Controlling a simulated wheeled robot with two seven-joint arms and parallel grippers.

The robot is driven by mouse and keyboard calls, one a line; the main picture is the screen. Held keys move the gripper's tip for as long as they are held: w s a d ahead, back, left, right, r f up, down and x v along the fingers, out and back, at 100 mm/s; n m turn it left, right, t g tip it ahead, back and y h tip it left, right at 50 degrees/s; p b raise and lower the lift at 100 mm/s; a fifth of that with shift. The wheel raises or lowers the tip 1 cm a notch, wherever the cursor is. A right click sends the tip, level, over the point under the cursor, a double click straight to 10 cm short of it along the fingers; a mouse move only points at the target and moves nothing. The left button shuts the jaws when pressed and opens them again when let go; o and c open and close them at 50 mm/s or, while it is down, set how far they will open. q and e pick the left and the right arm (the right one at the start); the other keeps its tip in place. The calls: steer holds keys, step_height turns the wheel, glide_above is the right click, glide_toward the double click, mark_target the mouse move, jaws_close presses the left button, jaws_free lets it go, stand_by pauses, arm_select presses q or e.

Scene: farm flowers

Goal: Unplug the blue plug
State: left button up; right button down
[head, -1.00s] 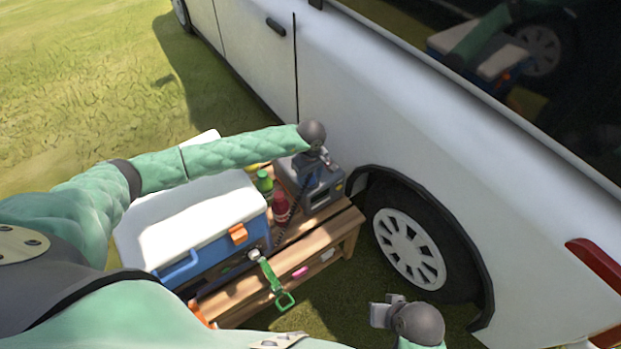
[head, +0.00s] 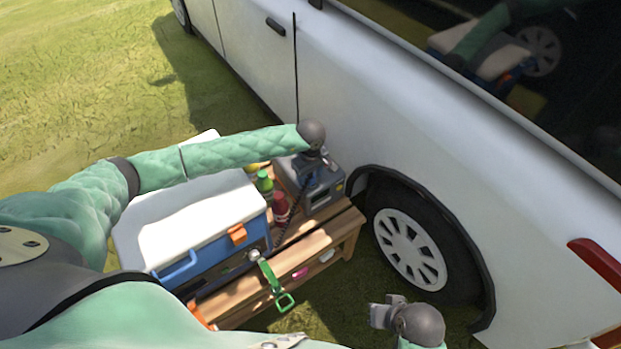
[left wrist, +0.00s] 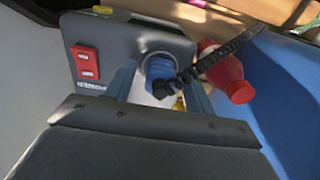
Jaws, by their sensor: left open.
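The blue plug (left wrist: 160,72) sits in the round socket on the face of a grey power box (left wrist: 112,42), with a black coiled cable running from it to the upper right. The box also shows in the head view (head: 327,198), on a wooden bench beside the car. My left gripper (left wrist: 158,88) is open, with one finger on each side of the plug in the left wrist view. I cannot tell whether the fingers touch it. In the head view my left wrist hides much of the plug. My right gripper (head: 382,314) is near the car's wheel, away from the box; its jaws are unclear.
A blue and white cooler (head: 190,228) stands on the wooden bench (head: 325,240), left of the box. Red (head: 281,210) and green (head: 264,185) bottles stand between them. The white car (head: 420,120) is close on the right. A red switch (left wrist: 86,63) is on the box.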

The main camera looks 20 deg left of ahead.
arm_select(q)
steer(key=shift+b, duration=0.3)
stand_by(0.4)
jaws_close()
steer(key=shift+r, duration=0.15)
steer(key=shift+r+p, duration=0.3)
steer(key=shift+r, duration=0.5)
steer(key=shift+r+p, duration=0.3)
steer(key=shift+r, duration=1.75)
